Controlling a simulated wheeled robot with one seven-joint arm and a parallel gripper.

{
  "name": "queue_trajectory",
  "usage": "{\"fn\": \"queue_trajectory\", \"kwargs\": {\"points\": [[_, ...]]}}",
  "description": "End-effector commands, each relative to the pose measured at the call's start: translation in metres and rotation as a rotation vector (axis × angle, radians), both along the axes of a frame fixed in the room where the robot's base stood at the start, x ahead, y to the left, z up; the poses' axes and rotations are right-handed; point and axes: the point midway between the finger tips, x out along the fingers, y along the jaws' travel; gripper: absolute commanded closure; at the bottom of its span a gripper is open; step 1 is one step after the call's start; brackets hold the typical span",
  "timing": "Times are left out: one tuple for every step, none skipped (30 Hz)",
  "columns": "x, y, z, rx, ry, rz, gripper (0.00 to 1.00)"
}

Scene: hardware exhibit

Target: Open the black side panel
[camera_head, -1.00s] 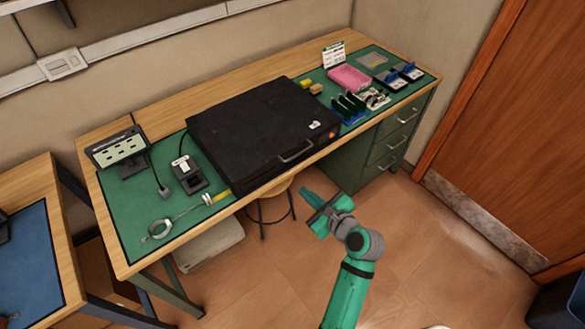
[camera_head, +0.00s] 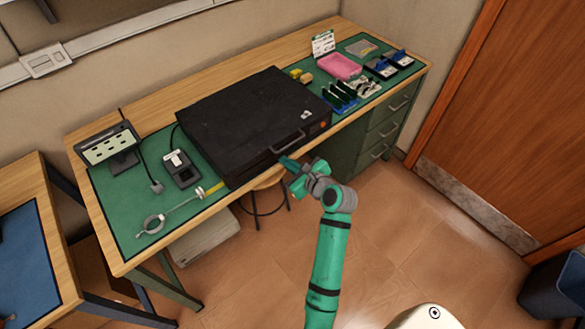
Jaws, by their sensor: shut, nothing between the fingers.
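The black side panel (camera_head: 250,115) is the broad dark top face of a flat black case lying on the green mat of the workbench. It lies flat and looks closed. I cannot tell whether the tip touches the case. The rest of my arm reaches up from the bottom of the view.
A meter (camera_head: 108,147) and a soldering-type station (camera_head: 181,168) stand left of the case. A stool (camera_head: 264,196) is under the bench. The floor in front is clear.

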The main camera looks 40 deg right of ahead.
Motion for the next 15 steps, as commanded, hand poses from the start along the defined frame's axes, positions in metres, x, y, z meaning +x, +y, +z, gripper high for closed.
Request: {"fn": "queue_trajectory", "kwargs": {"points": [[0.000, 0.001, 0.006, -0.002, 0.001, 0.001, 1.00], [0.000, 0.002, 0.009, -0.002, 0.001, 0.001, 1.00], [0.001, 0.003, 0.013, -0.002, 0.000, 0.001, 1.00], [0.001, 0.003, 0.016, -0.002, 0.000, 0.001, 1.00], [0.001, 0.004, 0.018, -0.002, 0.000, 0.001, 1.00], [0.001, 0.004, 0.020, -0.001, 0.001, 0.001, 1.00], [0.001, 0.005, 0.021, -0.001, 0.001, 0.001, 1.00], [0.001, 0.005, 0.022, 0.000, 0.001, 0.001, 1.00], [0.001, 0.005, 0.023, 0.000, 0.001, 0.001, 1.00], [0.001, 0.005, 0.024, 0.000, 0.001, 0.001, 1.00], [0.001, 0.005, 0.024, 0.000, 0.001, 0.001, 1.00], [0.001, 0.005, 0.024, 0.000, 0.001, 0.001, 1.00], [0.001, 0.005, 0.024, 0.000, 0.002, 0.001, 1.00], [0.001, 0.005, 0.024, 0.000, 0.002, 0.001, 1.00], [0.001, 0.005, 0.024, 0.000, 0.002, 0.001, 1.00]]}}
